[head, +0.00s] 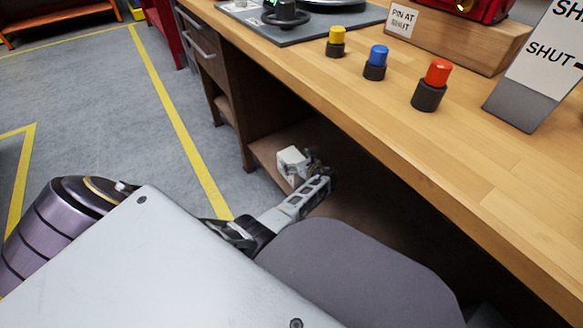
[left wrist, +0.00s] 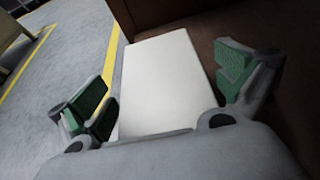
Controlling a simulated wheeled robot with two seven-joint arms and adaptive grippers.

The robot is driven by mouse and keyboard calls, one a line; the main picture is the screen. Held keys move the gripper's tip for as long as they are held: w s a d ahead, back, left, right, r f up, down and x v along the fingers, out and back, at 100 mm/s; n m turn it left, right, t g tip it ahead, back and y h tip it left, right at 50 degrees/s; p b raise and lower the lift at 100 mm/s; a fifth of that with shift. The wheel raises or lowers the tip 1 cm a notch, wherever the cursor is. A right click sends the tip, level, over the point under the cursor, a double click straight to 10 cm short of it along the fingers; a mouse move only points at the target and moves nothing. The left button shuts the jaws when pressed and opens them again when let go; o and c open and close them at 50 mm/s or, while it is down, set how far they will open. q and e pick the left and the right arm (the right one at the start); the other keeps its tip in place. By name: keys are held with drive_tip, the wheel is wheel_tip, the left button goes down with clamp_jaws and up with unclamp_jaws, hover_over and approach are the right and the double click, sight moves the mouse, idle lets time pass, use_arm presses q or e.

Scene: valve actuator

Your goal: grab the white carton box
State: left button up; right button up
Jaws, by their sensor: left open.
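The white carton box (head: 291,163) sits under the workbench, on the low brown shelf, in the head view. My left gripper (head: 308,168) reaches under the bench top and is right at the box, partly overlapping it. In the left wrist view the box (left wrist: 168,75) shows as a plain white block between the two green-padded fingers of my left gripper (left wrist: 165,88). The left finger is close to the box's left side; a gap shows at the right finger. The gripper is open. The near end of the box is hidden behind the gripper body. My right gripper is not in view.
A drawer unit (head: 208,55) stands behind the box.

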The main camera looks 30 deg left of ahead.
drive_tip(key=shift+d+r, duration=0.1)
use_arm(q)
drive_tip(key=shift+c, duration=0.4)
drive_tip(key=shift+c, duration=1.3)
drive_tip(key=c, duration=1.4)
drive_tip(key=shift+o, duration=0.2)
drive_tip(key=shift+r, duration=0.1)
